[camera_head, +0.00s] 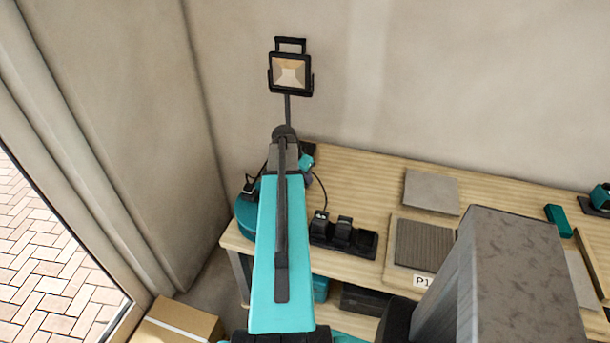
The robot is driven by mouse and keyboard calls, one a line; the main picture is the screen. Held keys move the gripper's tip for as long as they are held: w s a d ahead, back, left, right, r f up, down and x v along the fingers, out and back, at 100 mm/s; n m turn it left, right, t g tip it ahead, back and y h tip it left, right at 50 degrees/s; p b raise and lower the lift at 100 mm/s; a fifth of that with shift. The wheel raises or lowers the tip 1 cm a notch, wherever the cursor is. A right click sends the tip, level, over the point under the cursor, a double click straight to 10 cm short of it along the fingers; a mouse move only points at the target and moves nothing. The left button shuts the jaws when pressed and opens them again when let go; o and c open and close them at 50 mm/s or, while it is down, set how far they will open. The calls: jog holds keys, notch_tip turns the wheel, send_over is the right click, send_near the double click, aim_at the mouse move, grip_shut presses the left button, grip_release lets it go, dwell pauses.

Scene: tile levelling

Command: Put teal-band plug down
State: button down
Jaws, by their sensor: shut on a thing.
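My arm reaches away over the left end of the workbench, and its dark wrist covers most of my gripper (299,161). The gripper is shut on the teal-band plug (307,162), of which only a small teal part shows at the right of the wrist. The fingertips are hidden. A thin black cord hangs in a curve from near there towards the black socket strip (359,243) on the bench. I cannot tell how far the plug is above the bench top.
Black plugs (343,227) stand in the strip. A teal round device (246,218) sits at the bench's left end. A grey tile (431,192) and a ribbed panel marked P1 (416,243) lie to the right. A work light (290,72) stands behind. A cardboard box (174,322) is below.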

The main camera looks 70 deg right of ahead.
jog(key=shift+f, duration=0.25)
jog(key=shift+f, duration=0.15)
jog(key=c, duration=1.5)
grip_release()
jog(key=shift+r, duration=0.3)
jog(key=b+v, duration=0.2)
jog(key=v, duration=0.9)
jog(key=shift+w+a+r+b, duration=0.1)
jog(key=shift+a+r+b, duration=0.15)
jog(key=shift+r+b, duration=0.1)
jog(key=shift+r, duration=0.1)
